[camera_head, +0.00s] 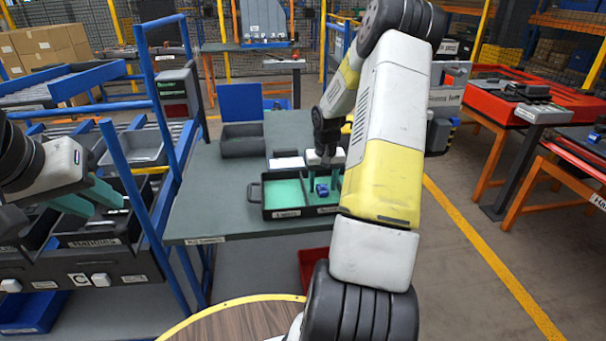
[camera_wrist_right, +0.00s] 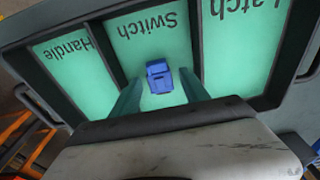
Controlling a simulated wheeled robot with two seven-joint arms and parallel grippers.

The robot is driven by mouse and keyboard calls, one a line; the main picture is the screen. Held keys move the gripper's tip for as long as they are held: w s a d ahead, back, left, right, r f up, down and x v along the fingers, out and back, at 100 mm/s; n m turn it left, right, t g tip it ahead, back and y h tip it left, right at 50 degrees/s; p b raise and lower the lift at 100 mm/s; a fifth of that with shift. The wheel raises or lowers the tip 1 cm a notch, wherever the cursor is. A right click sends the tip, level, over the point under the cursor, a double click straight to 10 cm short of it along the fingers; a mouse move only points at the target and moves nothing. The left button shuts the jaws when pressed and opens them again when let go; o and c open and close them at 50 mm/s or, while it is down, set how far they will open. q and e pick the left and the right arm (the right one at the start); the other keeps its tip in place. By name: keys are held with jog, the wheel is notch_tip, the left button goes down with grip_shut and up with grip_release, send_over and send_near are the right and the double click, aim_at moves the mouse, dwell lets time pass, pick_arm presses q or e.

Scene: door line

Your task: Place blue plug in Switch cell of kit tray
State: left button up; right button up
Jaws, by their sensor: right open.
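The kit tray (camera_head: 265,208) is a dark tray with green-floored cells on the grey-green table. In the right wrist view its labels read Handle, Switch (camera_wrist_right: 152,25) and Latch. The blue plug (camera_wrist_right: 159,76) lies on the green floor of the Switch cell; it also shows in the head view (camera_head: 322,190). My right gripper (camera_wrist_right: 160,84) is open above the tray, with its teal fingers on either side of the plug and visible gaps between. It reaches down to the tray in the head view too (camera_head: 322,181). My left gripper (camera_head: 107,207) is open and empty at the far left.
Black bins (camera_head: 95,243) and a blue-framed rack (camera_head: 150,95) stand on the left. A dark bin (camera_head: 243,141) and a blue panel are behind the tray. A red bin (camera_head: 313,268) is below the table. The table left of the tray is clear.

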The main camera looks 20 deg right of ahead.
aim_at(323, 191)
notch_tip(323, 191, up, 12)
jog(key=s, duration=0.1)
jog(key=s+a+r+n+t, duration=0.1)
jog(key=s+a+r, duration=0.4)
jog(key=a+r, duration=0.35)
jog(key=s+a+r+n+t+y, duration=0.1)
jog(key=s+a+r+t, duration=0.1)
jog(key=s+a, duration=0.4)
jog(key=s+a+r+n+t+y, duration=0.1)
jog(key=s+a+r, duration=0.4)
jog(key=s, duration=0.8)
jog(key=shift+s+a+t+y, duration=0.3)
jog(key=shift+a+t, duration=0.1)
jog(key=shift+a, duration=0.65)
